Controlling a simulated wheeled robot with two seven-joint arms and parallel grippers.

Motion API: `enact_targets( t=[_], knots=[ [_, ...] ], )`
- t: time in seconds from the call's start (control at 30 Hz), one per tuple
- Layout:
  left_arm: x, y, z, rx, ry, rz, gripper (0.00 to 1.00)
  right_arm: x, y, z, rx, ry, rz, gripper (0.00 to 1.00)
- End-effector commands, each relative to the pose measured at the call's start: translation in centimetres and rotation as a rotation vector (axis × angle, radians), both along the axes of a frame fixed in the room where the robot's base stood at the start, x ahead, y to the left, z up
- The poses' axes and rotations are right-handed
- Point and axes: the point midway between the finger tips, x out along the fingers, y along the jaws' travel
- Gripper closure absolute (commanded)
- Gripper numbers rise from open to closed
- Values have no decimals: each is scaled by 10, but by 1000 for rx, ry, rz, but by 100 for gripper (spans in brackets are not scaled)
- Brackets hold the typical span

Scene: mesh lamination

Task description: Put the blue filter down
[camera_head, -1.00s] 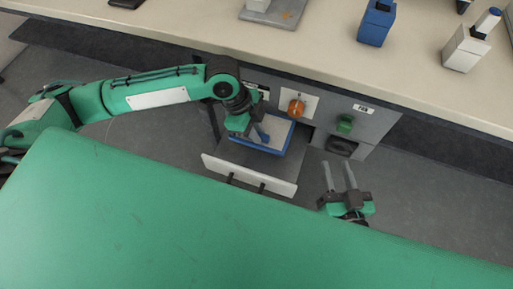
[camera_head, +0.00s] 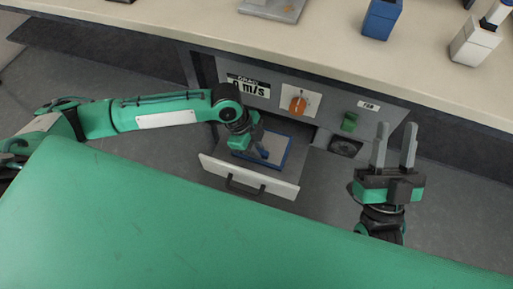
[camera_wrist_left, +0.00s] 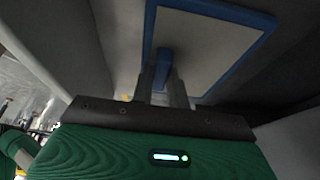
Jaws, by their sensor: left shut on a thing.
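The blue filter (camera_head: 283,156) is a pale flat panel with a blue frame, down inside the open drawer (camera_head: 285,188). My left gripper (camera_head: 262,153) reaches into the drawer over the filter. In the left wrist view the filter (camera_wrist_left: 212,42) lies flat, and the left gripper (camera_wrist_left: 163,76) is shut on its blue tab. I cannot tell whether the filter touches the drawer floor. My right gripper (camera_head: 395,142) is open and empty, to the right of the drawer.
The cabinet front above the drawer carries an orange knob (camera_head: 298,105) and a green switch (camera_head: 349,122). A beige worktop (camera_head: 330,45) runs above, with a blue container (camera_head: 381,18) and a white device (camera_head: 474,44).

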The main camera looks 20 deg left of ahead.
Motion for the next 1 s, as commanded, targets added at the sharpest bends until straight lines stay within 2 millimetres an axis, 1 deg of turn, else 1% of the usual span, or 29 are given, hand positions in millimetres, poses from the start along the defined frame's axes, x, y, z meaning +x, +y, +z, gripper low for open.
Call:
enact_targets(
  t=[0.13,0.43,0.47,0.53,0.57,0.87,0.97,1.0],
  knots=[
    [1,0,-1,0,0,-1,100,-2,-2,4,6,-26,-4,64],
    [0,0,-2,-1,1,0,100,-1,-1,3,2,-11,-2,64],
    [0,0,-2,0,1,0,78,-1,-1,2,2,-9,-1,64],
    [0,0,-2,0,1,0,65,-1,-1,2,3,-10,-1,64],
    [0,0,-2,0,0,0,62,-1,-1,2,3,-10,-1,64],
    [1,0,-2,0,0,0,62,-1,-1,1,3,-11,-1,64],
    [1,1,4,0,-1,0,62,-1,-1,4,2,-13,-2,64],
    [1,2,7,0,-1,0,62,2,1,-1,-6,20,2,64]
  ],
)
